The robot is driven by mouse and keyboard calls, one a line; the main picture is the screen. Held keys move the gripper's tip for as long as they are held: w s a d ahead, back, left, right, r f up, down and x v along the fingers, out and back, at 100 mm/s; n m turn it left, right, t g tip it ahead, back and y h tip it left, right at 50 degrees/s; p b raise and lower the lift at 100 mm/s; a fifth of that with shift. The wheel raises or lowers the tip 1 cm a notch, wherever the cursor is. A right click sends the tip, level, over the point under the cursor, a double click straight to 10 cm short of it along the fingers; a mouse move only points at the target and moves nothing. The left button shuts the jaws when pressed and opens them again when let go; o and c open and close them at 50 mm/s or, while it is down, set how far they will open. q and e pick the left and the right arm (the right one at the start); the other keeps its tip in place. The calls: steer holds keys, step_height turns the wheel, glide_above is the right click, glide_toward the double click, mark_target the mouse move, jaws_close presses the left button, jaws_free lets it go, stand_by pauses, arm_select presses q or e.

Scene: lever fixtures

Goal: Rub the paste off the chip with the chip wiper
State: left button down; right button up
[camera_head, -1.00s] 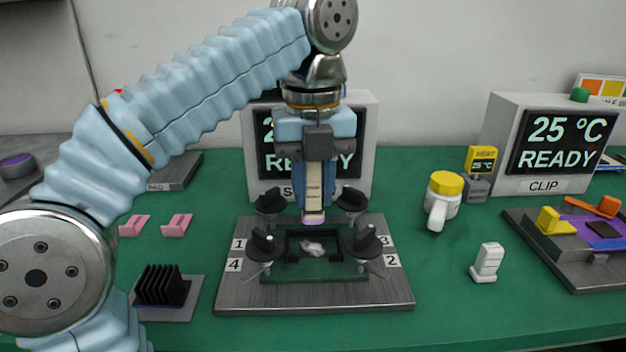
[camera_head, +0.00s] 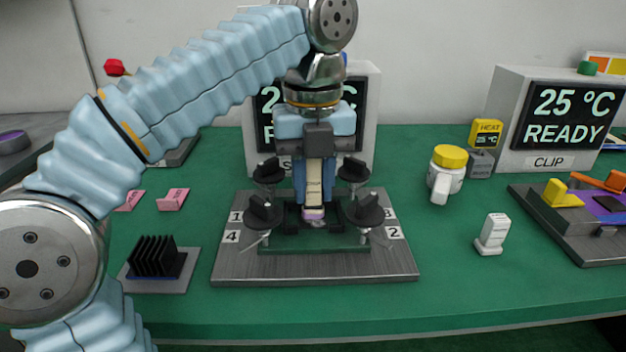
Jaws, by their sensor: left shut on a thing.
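The chip wiper (camera_head: 314,186), a beige stick with a pinkish-purple tip, hangs upright in my left gripper (camera_head: 314,178), which is shut on it. The wiper's tip is down at the chip area in the middle of the lever fixture (camera_head: 235,270). A small whitish patch of paste (camera_head: 318,224) shows just below the tip. The tip covers most of the paste and the chip, and I cannot tell whether it touches them. Several black levers stand around the chip frame on the numbered plate. My right gripper is not in view.
A black heatsink (camera_head: 154,256) and pink pads (camera_head: 172,200) lie to the left. A yellow-capped jar (camera_head: 447,170) and a white upright piece (camera_head: 492,232) stand to the right. A clip station (camera_head: 546,122) is at the far right. Green table is clear between them.

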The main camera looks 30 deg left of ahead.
arm_select(q)
steer(key=shift+f, duration=0.3)
stand_by(0.5)
steer(key=shift+d, duration=0.1)
steer(key=shift+w+d+r, duration=0.15)
steer(key=shift+w+d, duration=0.1)
steer(key=shift+w, duration=0.1)
steer(key=shift+w+d+p, duration=0.25)
steer(key=shift+p, duration=0.15)
steer(key=shift+s+a+f, duration=0.15)
steer(key=shift+s+a, duration=0.3)
steer(key=shift+a, duration=0.2)
steer(key=shift+s+a+f, duration=0.15)
steer(key=shift+s+a, duration=0.25)
steer(key=shift+a, duration=0.25)
steer(key=shift+d, duration=0.15)
steer(key=shift+w+d+p, duration=0.2)
steer(key=shift+w+d, duration=0.05)
steer(key=shift+d, duration=0.4)
steer(key=shift+w+d+p, duration=0.15)
steer(key=shift+w+d, duration=0.05)
steer(key=shift+d, duration=0.4)
